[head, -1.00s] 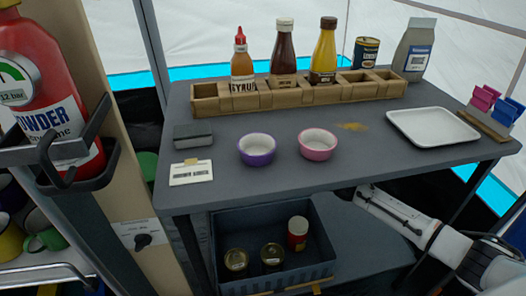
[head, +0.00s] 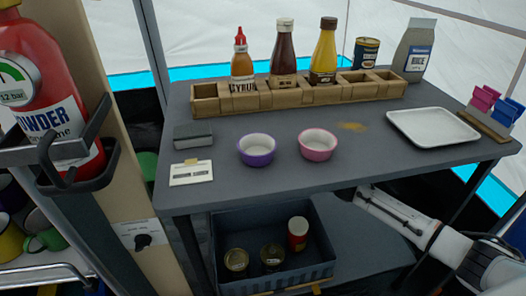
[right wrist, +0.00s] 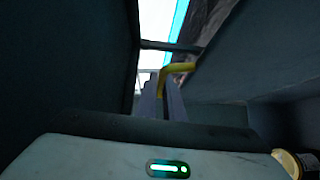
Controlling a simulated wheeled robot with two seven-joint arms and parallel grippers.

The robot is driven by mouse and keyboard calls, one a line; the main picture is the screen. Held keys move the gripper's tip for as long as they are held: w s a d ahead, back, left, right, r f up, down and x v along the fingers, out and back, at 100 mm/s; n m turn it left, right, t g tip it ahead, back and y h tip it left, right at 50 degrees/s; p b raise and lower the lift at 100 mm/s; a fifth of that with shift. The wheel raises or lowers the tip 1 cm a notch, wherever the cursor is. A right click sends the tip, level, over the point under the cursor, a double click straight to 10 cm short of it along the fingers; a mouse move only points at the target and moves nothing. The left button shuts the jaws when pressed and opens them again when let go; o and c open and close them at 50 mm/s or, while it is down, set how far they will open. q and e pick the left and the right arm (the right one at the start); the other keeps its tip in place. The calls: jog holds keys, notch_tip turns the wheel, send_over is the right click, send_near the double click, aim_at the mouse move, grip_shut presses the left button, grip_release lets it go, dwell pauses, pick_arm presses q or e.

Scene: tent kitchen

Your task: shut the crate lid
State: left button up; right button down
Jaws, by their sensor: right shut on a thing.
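The blue-grey crate (head: 320,268) stands on the lower shelf under the counter. It is open at the top, with two dark cans (head: 236,260) and a red can (head: 298,234) in view inside. The lid is not clear in the head view; the counter top may hide it. My right arm reaches in from the right under the counter, and its gripper is hidden there. In the right wrist view my right gripper (right wrist: 168,92) is shut on a yellow handle (right wrist: 178,68) between dark panels. I cannot tell which panel bears the handle. My left gripper is not in view.
The counter (head: 400,165) above holds a wooden bottle rack (head: 300,94), a purple bowl (head: 256,150), a pink bowl (head: 317,145) and a white tray (head: 433,126). A fire extinguisher (head: 40,90) hangs at the left. The shelf right of the crate has bare room.

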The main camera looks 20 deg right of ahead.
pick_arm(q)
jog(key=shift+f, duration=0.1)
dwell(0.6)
